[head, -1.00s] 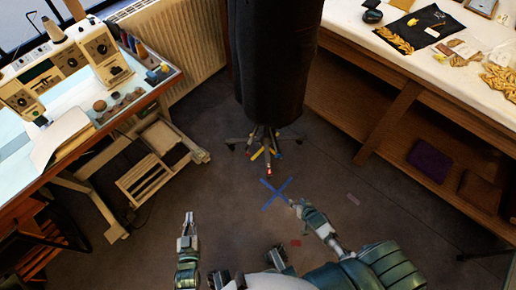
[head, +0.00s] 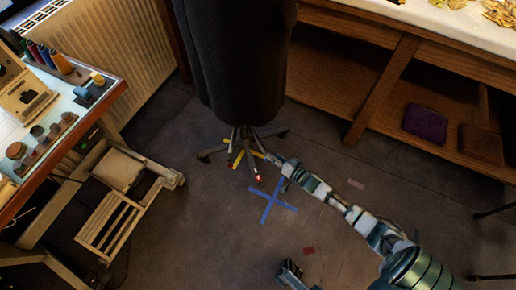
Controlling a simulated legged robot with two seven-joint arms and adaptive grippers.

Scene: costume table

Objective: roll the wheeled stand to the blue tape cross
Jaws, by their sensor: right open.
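The wheeled stand (head: 240,65) is a tall dark garment form on a short pole with a spread, castered base (head: 241,140). It stands upright at the upper middle, and one front leg has a red tip. The blue tape cross (head: 273,201) lies flat on the floor just in front of the base, on the near side. My right arm reaches in from the lower right. My right gripper (head: 280,171) is open beside the base's right front, above the far end of the cross; whether it touches a leg I cannot tell.
A worktable (head: 92,102) with bottles and jars, and a wooden-slatted frame (head: 108,222) under it, stand at left. A long wooden table with a lower shelf (head: 335,85) stands at right. A radiator (head: 120,45) is behind.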

